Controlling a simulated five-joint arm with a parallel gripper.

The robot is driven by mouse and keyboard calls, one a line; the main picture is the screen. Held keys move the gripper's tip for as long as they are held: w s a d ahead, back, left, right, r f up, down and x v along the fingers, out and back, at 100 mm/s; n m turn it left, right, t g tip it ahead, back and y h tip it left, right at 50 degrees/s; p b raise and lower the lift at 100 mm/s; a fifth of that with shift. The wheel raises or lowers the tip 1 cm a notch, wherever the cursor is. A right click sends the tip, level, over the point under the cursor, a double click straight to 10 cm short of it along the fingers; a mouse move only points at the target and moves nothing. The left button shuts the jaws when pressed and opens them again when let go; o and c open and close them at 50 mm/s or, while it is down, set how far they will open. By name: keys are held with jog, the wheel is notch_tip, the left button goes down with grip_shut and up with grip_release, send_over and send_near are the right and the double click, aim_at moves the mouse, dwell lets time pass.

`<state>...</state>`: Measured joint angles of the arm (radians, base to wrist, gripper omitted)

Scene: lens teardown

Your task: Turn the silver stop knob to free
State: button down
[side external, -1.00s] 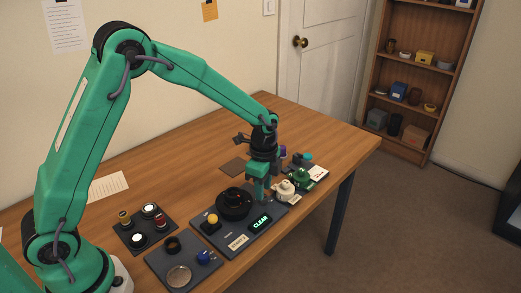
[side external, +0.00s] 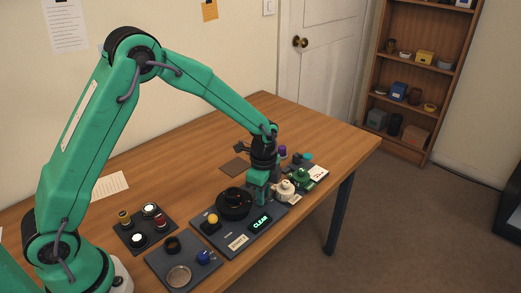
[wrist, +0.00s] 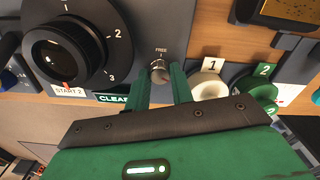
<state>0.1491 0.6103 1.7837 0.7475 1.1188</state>
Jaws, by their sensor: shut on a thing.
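The silver stop knob (wrist: 159,72) shows in the wrist view just below the printed word FREE and its short mark, on the dark panel (wrist: 160,22). My gripper (wrist: 163,82) is shut on the knob, with one green finger on each side of it. The fingers hide part of its sides, and I cannot tell exactly where its pointer stands. In the side view my gripper (side external: 260,199) is down at the panel, between the black dial and the cream knob, and the silver knob is hidden.
The large black dial (wrist: 70,50) with numbers is left of the knob in the wrist view. A lit CLEAR display (side external: 260,222) is close by. The cream knob (wrist: 208,84) and green knob (wrist: 262,90) stand close on the right. The table's back right is clear.

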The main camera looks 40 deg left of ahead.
jog(key=shift+n, duration=0.4)
jog(key=n, duration=1)
jog(key=shift+n, duration=0.3)
jog(key=n, duration=0.5)
jog(key=shift+n, duration=0.3)
jog(key=n, duration=0.5)
jog(key=shift+r, duration=0.1)
jog(key=c, duration=1.5)
grip_release()
